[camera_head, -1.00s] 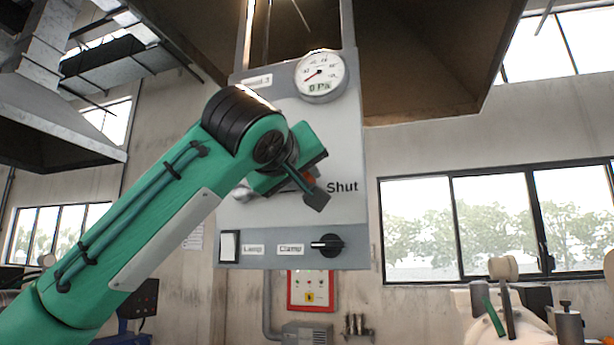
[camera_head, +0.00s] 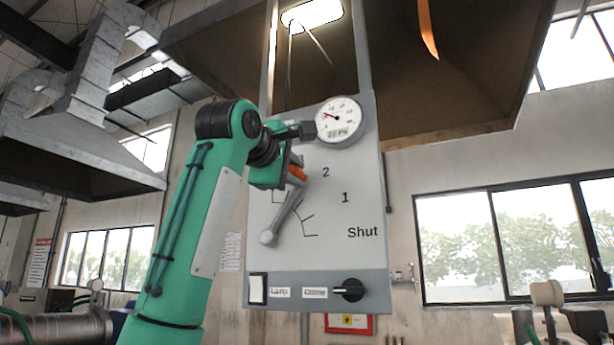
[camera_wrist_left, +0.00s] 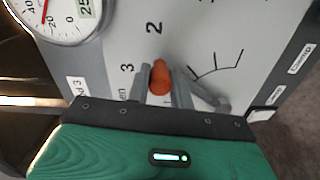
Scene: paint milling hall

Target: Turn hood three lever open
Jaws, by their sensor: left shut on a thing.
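The hood three lever is a grey bar (camera_head: 285,215) with an orange grip (camera_head: 298,173), on a grey panel (camera_head: 345,265) marked Shut, 1 and 2. My left gripper (camera_head: 295,168) is shut on the orange grip and covers the panel's upper left. In the left wrist view the orange grip (camera_wrist_left: 160,78) sits between the fingers, beside the 3 mark and a partly hidden label ending in "en". My right gripper is not in view.
A round gauge (camera_head: 339,121) sits just above the gripper, its display showing about 25 Pa. A black clamp knob (camera_head: 349,290) and white lamp switch (camera_head: 258,288) are at the panel's bottom. The large hood (camera_head: 450,90) hangs behind, with an orange strip (camera_head: 428,28) in it.

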